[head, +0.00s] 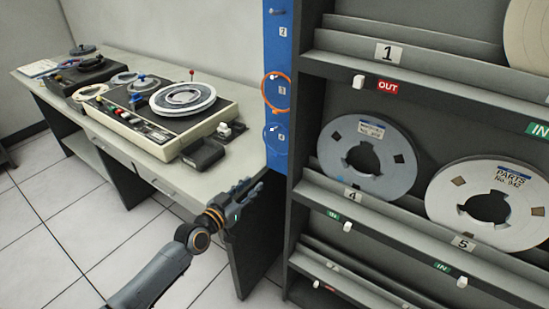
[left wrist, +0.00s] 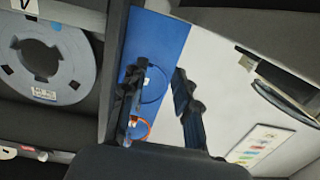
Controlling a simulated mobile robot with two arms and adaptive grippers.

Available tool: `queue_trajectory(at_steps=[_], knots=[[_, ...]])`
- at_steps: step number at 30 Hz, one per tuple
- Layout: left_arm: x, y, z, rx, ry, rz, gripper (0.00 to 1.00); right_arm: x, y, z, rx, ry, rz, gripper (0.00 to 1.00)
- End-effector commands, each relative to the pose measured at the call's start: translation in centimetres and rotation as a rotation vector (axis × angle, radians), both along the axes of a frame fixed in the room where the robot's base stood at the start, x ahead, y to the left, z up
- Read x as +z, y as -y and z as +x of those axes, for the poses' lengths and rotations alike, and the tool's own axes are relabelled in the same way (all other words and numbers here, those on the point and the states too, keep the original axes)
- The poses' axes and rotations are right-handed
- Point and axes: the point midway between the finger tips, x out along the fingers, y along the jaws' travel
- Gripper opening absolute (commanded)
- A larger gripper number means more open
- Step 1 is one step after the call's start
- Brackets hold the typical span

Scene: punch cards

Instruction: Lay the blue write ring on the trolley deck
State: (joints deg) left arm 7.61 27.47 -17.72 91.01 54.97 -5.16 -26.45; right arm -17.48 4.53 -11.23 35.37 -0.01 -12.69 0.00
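The blue write ring (head: 275,149) hangs on the peg marked 4 on a blue board (head: 279,60) at the side of the rack. In the left wrist view the blue ring (left wrist: 163,90) shows beyond the gap between my fingers, beside the left finger. My left gripper (head: 256,188) is below and slightly left of the ring in the head view, apart from it. The left wrist view shows the fingers of this gripper (left wrist: 159,72) spread with nothing between them. My right gripper is not in view. I cannot identify the trolley deck in either view.
An orange ring (head: 277,105) hangs just above the blue one. The rack (head: 330,195) with tape reels stands close on the right. A desk (head: 140,170) with a tape machine (head: 150,112) and a small dark box (head: 202,153) is on the left. Tiled floor lies in front.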

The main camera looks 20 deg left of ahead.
Motion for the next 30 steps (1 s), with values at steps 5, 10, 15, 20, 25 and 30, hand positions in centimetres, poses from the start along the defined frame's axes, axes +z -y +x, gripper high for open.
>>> queue_trajectory(at_steps=[5,10,15,20,25,30], knots=[[3.5,0.7,0.4,-0.025,0.062,-0.017,0.3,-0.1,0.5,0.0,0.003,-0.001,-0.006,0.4],[3.7,1.1,1.3,-0.027,0.066,-0.021,0.3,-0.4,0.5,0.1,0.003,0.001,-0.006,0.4],[3.7,1.8,3.1,-0.027,0.066,-0.022,0.3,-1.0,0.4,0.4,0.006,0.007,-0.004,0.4],[3.5,2.4,5.0,-0.027,0.065,-0.021,0.3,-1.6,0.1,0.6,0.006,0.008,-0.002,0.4],[3.5,3.1,6.8,-0.027,0.066,-0.02,0.3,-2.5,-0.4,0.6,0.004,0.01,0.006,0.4],[3.4,3.6,8.2,-0.027,0.064,-0.02,0.3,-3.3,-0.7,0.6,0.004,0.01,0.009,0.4]])
